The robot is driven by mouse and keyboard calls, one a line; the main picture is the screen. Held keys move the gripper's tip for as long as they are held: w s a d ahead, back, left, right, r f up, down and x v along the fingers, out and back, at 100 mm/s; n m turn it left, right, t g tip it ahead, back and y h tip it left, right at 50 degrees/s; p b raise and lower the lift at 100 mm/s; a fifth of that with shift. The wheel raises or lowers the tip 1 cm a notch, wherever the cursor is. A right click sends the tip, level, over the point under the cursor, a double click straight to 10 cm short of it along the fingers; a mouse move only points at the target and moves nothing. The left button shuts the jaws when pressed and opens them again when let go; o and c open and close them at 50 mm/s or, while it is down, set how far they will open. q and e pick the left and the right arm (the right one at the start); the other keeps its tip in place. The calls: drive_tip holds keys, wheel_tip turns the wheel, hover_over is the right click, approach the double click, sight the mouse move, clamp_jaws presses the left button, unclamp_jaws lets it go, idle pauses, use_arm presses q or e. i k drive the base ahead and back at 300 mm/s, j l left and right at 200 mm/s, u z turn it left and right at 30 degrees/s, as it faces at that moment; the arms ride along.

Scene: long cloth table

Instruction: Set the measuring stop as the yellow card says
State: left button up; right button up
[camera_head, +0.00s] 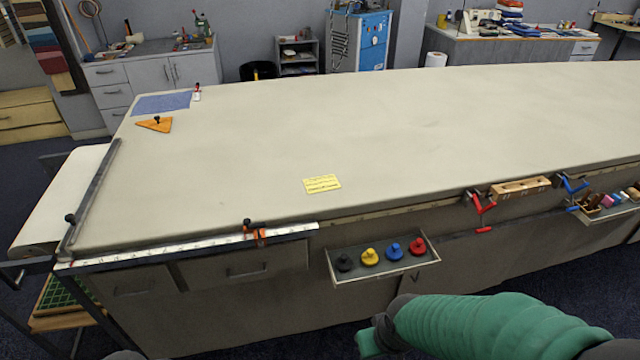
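The yellow card (321,184) lies flat on the cloth table (400,130) near its front edge; its writing is too small to read. A pale marked rule (190,247) runs along the table's front left edge. An orange stop (259,237) with a black knob (247,223) sits on this rule, right of its middle. I cannot read the marks beside it. My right arm, in a green sleeve, comes in at the lower right, below the table edge, and no gripper fingers show. My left gripper is not in view.
A front tray (385,270) holds black, yellow, blue and red knobs. Red (481,206) and blue (572,187) brackets flank a wooden block (521,187) on the right edge. An orange triangle (156,124) and blue cloth (161,104) lie far left. The table's middle is clear.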

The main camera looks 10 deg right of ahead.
sight(247, 221)
drive_tip(key=i+j+z, duration=0.1)
drive_tip(key=i+z, duration=0.25)
drive_tip(key=i+j+z, duration=0.15)
drive_tip(key=z, duration=0.2)
drive_tip(key=i+j+z, duration=0.2)
drive_tip(key=z, duration=0.15)
